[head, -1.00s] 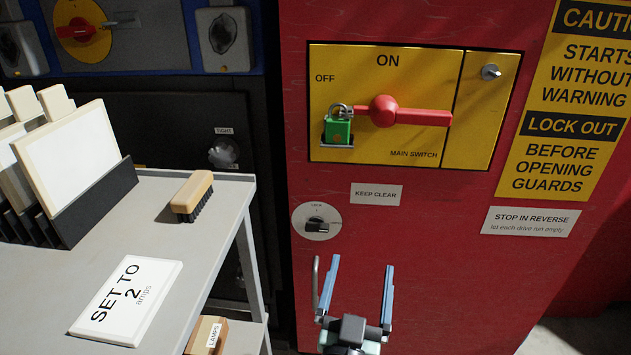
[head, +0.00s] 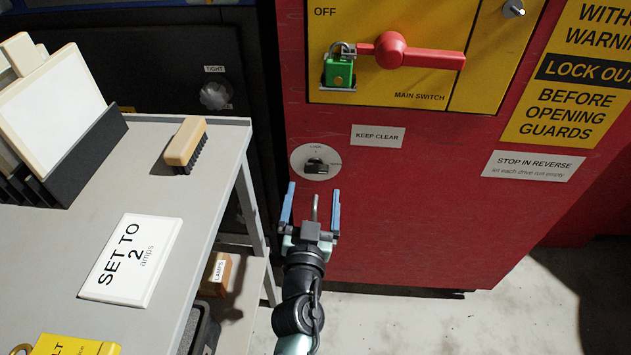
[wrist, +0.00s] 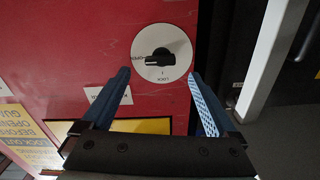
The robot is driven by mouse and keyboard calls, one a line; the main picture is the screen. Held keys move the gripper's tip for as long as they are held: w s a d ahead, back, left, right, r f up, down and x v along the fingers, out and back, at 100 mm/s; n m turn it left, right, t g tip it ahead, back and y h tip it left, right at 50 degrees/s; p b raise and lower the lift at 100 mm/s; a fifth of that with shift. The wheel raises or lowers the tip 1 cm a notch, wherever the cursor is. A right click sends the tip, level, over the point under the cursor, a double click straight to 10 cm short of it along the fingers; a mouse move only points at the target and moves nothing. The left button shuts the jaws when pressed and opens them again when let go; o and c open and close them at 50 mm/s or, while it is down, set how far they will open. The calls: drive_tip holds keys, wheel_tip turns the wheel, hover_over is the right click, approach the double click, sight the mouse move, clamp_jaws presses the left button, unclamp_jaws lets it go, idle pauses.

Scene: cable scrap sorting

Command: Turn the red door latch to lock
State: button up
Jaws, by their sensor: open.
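In the wrist view the knob (wrist: 158,60) lies crosswise, one end toward a small word at the left that seems to read OPEN. The word LOCK is below it, upside down. My gripper (head: 312,189) is open, with its blue fingers just below the latch in the head view. In the wrist view the knob shows between and beyond the fingertips. Nothing is between the fingers there, and I see no contact.
A grey bar (head: 315,207) shows between the fingers in the head view. Above is the yellow main switch panel with a red handle (head: 420,55) and green padlock (head: 339,70). A grey cart (head: 195,215) with signs and a brush (head: 185,143) stands left.

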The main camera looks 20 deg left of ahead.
sight(316, 172)
drive_tip(key=shift+b+x, duration=1.2)
drive_tip(key=shift+x, duration=1.8)
drive_tip(key=c, duration=1.4)
